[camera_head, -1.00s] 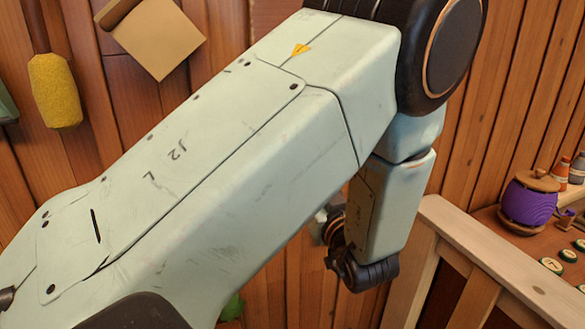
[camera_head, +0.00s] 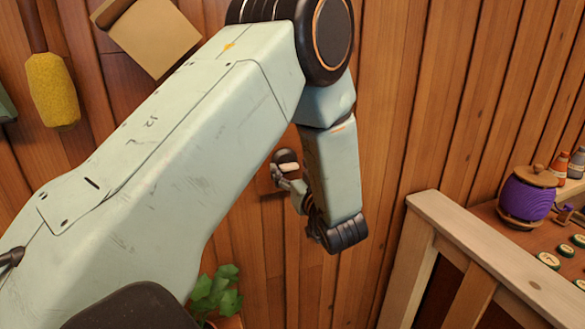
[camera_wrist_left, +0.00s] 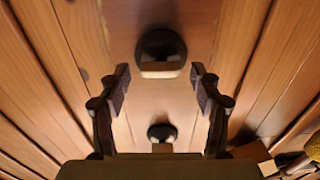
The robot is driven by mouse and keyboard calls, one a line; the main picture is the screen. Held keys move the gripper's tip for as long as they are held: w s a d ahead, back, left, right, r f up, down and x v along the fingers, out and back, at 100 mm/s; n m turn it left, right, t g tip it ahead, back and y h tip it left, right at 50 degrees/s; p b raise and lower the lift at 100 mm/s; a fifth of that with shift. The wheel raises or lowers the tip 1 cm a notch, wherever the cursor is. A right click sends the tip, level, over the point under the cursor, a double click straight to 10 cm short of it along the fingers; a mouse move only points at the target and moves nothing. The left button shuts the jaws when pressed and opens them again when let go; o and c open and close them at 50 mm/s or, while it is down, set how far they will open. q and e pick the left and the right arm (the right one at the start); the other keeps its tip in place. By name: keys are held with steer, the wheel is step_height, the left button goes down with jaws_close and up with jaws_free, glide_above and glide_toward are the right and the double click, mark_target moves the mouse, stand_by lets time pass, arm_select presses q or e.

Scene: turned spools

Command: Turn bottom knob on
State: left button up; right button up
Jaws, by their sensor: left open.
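Two dark round knobs with pale bars across them are on the wooden wall in the left wrist view. The upper knob (camera_wrist_left: 161,50) is larger in that picture, just beyond and between my fingertips. The lower knob (camera_wrist_left: 162,132) shows between the bases of my fingers. One dark knob (camera_head: 284,156) with a pale bar shows in the head view; the other is not visible there. My left gripper (camera_wrist_left: 160,84) is open and empty, its fingers apart on either side. It also shows small beside the knob in the head view (camera_head: 280,179). My right gripper is not in view.
A wooden bench (camera_head: 455,231) stands at right, with a purple spool (camera_head: 527,199) and small bottles on it. A green plant (camera_head: 214,291) is below my left arm. A yellow roller-shaped thing (camera_head: 54,90) and a tan sheet (camera_head: 155,38) hang at left.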

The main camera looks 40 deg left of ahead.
arm_select(q)
steer(key=shift+a, duration=0.2)
steer(key=shift+w, duration=0.1)
steer(key=c, duration=1.1)
steer(key=shift+c, duration=0.2)
